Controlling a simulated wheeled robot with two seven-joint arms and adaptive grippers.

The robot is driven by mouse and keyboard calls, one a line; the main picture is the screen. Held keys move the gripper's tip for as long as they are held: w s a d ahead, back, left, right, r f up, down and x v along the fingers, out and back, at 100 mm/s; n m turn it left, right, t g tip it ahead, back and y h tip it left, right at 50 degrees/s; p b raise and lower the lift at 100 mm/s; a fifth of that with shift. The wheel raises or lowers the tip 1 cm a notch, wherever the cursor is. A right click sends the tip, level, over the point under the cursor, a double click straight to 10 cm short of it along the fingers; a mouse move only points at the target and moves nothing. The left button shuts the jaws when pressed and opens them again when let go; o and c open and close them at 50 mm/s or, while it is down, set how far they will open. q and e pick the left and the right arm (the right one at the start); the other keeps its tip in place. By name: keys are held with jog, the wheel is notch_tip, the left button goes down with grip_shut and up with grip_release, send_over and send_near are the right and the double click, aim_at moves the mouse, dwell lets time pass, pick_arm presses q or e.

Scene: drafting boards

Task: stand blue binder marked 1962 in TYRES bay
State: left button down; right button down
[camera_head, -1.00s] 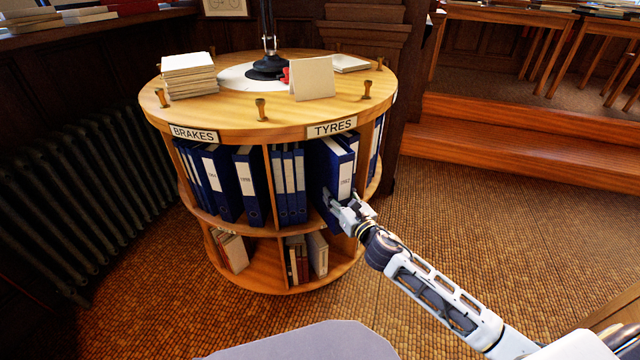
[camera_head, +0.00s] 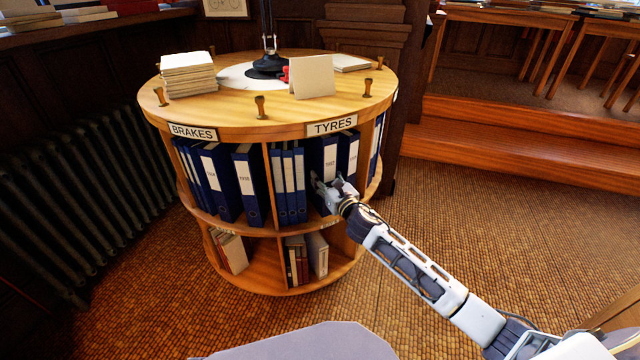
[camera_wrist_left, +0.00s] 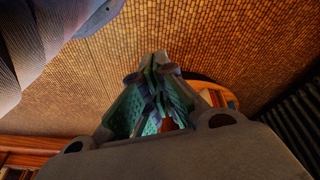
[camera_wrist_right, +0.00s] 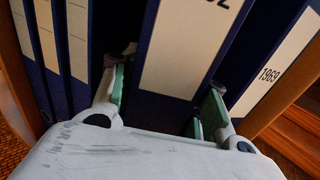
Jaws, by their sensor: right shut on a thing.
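The blue binder (camera_head: 328,160), whose pale spine label is cut off to a final 2 in the right wrist view (camera_wrist_right: 188,55), stands upright in the TYRES bay. Its spine looks about level with its neighbours in the head view. My right gripper (camera_head: 328,181) is shut on the lower part of its spine, one finger on each side. The TYRES plate (camera_head: 332,127) is on the rim above. My left gripper (camera_wrist_left: 155,68) is shut and empty, its fingertips together; it is outside the head view. The binder's base is hidden behind my right gripper.
A blue binder marked 1969 (camera_wrist_right: 272,72) stands just right of the held one. Thinner blue binders (camera_head: 288,185) stand to its left. The BRAKES bay (camera_head: 193,133) holds several binders. Books (camera_head: 298,262) fill part of the lower shelf. A radiator (camera_head: 85,195) is at left.

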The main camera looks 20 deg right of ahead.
pick_arm(q)
jog(key=shift+d+r, duration=0.1)
jog(key=shift+r, duration=0.45)
pick_arm(e)
jog(key=shift+w+a+r, duration=0.1)
jog(key=shift+w+a, duration=0.05)
jog(key=shift+w, duration=0.6)
jog(key=shift+w+a+r, duration=0.1)
jog(key=shift+w+a, duration=0.05)
jog(key=shift+w, duration=0.6)
pick_arm(q)
jog(key=shift+f+b, duration=0.1)
jog(key=shift+b, duration=0.2)
pick_arm(e)
jog(key=shift+f, duration=0.15)
pick_arm(q)
jog(key=shift+w+d+f+t+h+b, duration=0.1)
jog(key=shift+d+f+t+h+b, duration=0.3)
jog(key=shift+f+b, duration=0.4)
pick_arm(e)
jog(key=shift+f, duration=1.65)
pick_arm(q)
jog(key=shift+d+r, duration=0.1)
pick_arm(e)
jog(key=shift+f, duration=0.1)
jog(key=c, duration=1.1)
grip_release()
